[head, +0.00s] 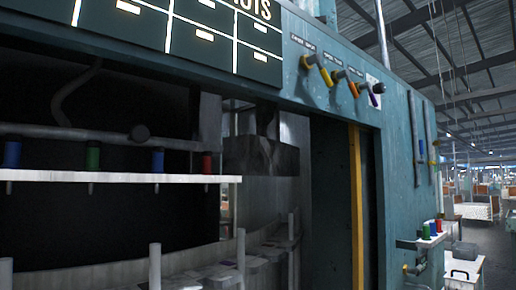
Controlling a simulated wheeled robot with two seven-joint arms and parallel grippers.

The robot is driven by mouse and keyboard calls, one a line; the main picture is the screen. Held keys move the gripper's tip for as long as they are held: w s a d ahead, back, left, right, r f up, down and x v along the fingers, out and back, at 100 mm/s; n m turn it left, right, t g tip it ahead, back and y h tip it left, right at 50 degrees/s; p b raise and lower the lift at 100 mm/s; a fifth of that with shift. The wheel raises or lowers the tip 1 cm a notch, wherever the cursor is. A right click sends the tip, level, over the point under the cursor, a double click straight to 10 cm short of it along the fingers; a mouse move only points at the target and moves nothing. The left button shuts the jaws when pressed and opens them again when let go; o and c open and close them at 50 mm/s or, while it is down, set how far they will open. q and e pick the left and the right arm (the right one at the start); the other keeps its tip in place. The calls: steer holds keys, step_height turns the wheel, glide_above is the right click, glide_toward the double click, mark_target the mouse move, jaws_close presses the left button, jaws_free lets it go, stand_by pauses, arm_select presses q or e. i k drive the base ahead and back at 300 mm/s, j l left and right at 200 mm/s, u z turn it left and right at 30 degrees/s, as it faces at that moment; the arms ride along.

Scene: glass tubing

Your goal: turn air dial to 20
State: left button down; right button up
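Neither of my grippers is in view.
A white shelf (120,178) carries blue, green and red spools at the left. A dark board (205,42) hangs above it. A small side shelf (420,243) with spools juts out at the right. An open aisle (480,240) runs beyond the machine's right side.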

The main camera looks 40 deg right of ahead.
mark_target(379, 88)
steer(key=z, duration=2.25)
steer(key=i+l, duration=0.3)
steer(key=i, duration=0.15)
steer(key=i+l, duration=0.3)
steer(key=i, duration=0.15)
steer(key=k+l+z, duration=0.05)
